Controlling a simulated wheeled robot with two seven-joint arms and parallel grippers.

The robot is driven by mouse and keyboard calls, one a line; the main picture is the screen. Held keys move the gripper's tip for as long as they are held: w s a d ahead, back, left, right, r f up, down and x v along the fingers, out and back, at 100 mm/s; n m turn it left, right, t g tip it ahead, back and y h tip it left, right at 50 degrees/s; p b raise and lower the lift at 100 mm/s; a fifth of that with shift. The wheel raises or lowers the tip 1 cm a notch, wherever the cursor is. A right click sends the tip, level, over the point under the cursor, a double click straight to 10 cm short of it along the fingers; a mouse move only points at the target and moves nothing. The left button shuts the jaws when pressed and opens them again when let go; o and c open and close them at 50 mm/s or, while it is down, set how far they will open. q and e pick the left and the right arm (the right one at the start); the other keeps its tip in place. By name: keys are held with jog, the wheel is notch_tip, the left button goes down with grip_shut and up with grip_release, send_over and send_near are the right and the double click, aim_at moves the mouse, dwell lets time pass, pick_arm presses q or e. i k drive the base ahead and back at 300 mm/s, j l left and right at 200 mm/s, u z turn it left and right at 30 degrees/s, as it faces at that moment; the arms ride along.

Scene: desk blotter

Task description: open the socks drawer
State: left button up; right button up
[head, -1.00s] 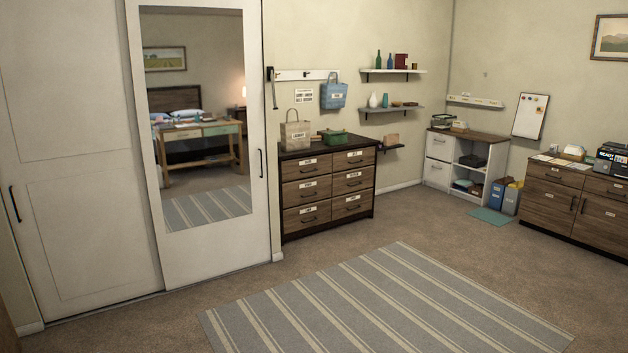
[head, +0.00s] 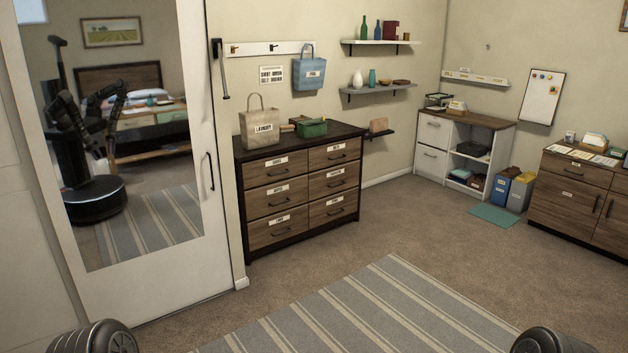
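A dark-framed wooden dresser (head: 243,215) stands against the back wall, with two columns of three drawers. All its drawers look shut. Each has a dark bar handle and a small white label; the labels are too small for me to tell which reads socks. The top left drawer (head: 258,170) and top right drawer (head: 320,160) are under the dresser top. Neither gripper is directly in view; only dark rounded parts of my arms show at the bottom left and bottom right edges. My reflection in the mirror is too small to show the gripper state.
A laundry bag (head: 262,128) and a green container (head: 311,128) stand on the dresser. A mirrored sliding door (head: 222,215) is left of it. A striped rug (head: 370,310) lies in front on open carpet. A white cabinet (head: 431,165) stands further right.

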aim_at(262, 171)
jog(key=i+j, duration=0.1)
jog(key=i, duration=3.2)
jog(key=i+z, duration=0.3)
jog(key=i, duration=0.35)
jog(key=i+j+z, duration=0.3)
jog(key=i, duration=0.3)
